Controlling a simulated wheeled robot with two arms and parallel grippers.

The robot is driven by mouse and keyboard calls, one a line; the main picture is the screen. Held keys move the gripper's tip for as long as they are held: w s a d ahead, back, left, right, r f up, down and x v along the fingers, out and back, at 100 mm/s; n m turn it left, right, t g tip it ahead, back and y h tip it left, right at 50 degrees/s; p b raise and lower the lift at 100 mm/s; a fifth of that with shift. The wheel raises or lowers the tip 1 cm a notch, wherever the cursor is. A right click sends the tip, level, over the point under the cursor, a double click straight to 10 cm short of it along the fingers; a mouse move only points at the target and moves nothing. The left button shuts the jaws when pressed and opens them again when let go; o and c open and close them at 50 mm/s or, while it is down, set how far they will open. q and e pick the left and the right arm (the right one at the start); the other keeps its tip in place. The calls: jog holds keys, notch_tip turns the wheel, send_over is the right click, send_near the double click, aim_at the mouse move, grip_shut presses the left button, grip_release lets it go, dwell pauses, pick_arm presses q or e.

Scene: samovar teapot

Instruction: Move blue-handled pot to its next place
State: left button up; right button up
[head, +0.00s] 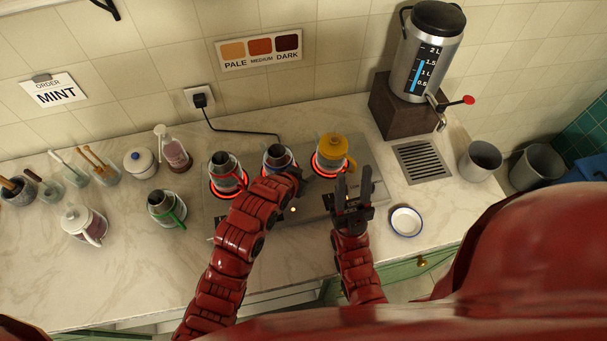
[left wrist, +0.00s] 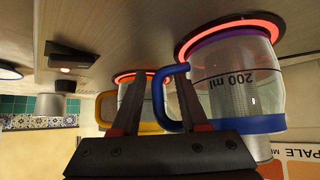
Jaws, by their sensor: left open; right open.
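The blue-handled pot (head: 277,157) stands upright on the lit middle burner in the head view, partly hidden by my left arm. In the left wrist view, which is upside down, this clear pot (left wrist: 238,85) shows a blue handle, a blue band and a 200 ml mark. My left gripper (head: 299,174) is at its handle. In the left wrist view the open fingers of the left gripper (left wrist: 159,82) stand on either side of the handle. My right gripper (head: 352,190) is open and empty in front of the right burner.
A yellow-lidded pot (head: 331,157) stands on the right burner, and a red-handled pot (head: 225,175) on the left burner. A green-handled pot (head: 161,207) stands on the counter left of the hotplate. A small white dish (head: 406,221), a drain grate (head: 422,162) and a samovar (head: 428,55) are at right.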

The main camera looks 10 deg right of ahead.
pick_arm(q)
jog(key=shift+r, duration=0.25)
jog(key=shift+s+a, duration=0.1)
jog(key=b+v, duration=0.2)
jog(key=v, duration=0.3)
jog(key=shift+s+a, duration=0.1)
jog(key=p+v, duration=0.5)
jog(key=v, duration=0.1)
jog(key=shift+r, duration=0.2)
jog(key=shift+s, duration=0.1)
